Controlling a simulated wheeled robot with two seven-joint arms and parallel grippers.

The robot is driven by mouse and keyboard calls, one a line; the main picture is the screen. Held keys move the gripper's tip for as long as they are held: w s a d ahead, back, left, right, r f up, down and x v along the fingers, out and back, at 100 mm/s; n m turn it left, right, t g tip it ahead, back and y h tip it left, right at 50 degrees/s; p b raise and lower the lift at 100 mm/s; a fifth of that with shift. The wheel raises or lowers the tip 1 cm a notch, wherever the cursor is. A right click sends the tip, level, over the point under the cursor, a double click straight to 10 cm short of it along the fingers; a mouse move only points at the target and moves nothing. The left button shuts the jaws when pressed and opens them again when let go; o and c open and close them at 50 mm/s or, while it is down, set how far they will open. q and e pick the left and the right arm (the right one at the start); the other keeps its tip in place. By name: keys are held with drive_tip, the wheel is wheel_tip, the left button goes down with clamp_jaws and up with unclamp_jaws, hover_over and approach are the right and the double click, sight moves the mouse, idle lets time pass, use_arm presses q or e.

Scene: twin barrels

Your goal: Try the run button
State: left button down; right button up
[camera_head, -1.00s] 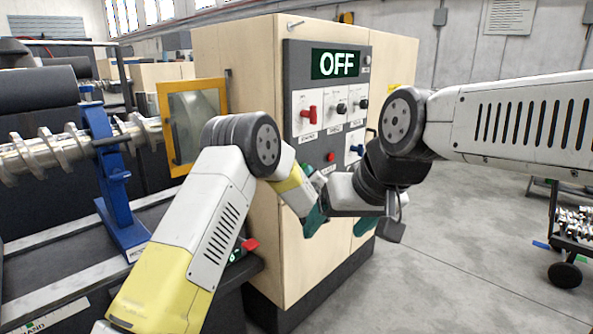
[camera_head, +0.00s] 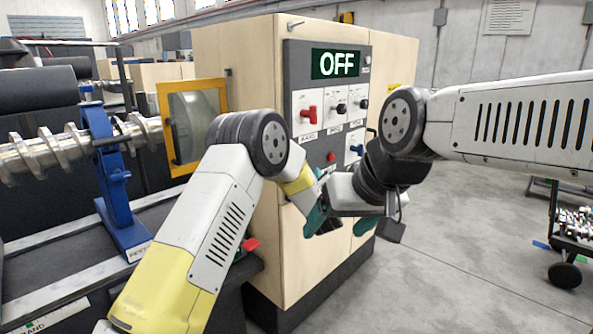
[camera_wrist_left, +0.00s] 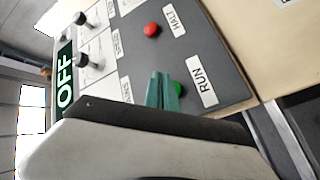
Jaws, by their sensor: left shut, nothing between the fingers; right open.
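The machine's grey control panel (camera_head: 303,75) has a display (camera_head: 335,64) reading OFF. The green run button (camera_wrist_left: 178,88) shows in the left wrist view, beside its RUN label (camera_wrist_left: 201,86) and partly covered by my left gripper's fingers. The red halt button (camera_wrist_left: 152,30) also shows in the head view (camera_head: 331,156). My left gripper (camera_wrist_left: 162,92) is shut and empty, its green fingertips at the run button; I cannot tell if they touch it. In the head view it is mostly hidden by the arms. My right gripper (camera_head: 340,228) is open and empty, lower down before the cabinet.
A yellow-framed window (camera_head: 193,125) and a blue stand (camera_head: 122,200) are at the left. Open floor (camera_head: 450,270) lies at the right.

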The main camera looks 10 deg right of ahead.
use_arm(q)
drive_tip(key=shift+s+d, duration=0.45)
drive_tip(key=shift+s, duration=0.15)
drive_tip(key=shift+s+d, duration=0.4)
drive_tip(key=shift+s, duration=0.2)
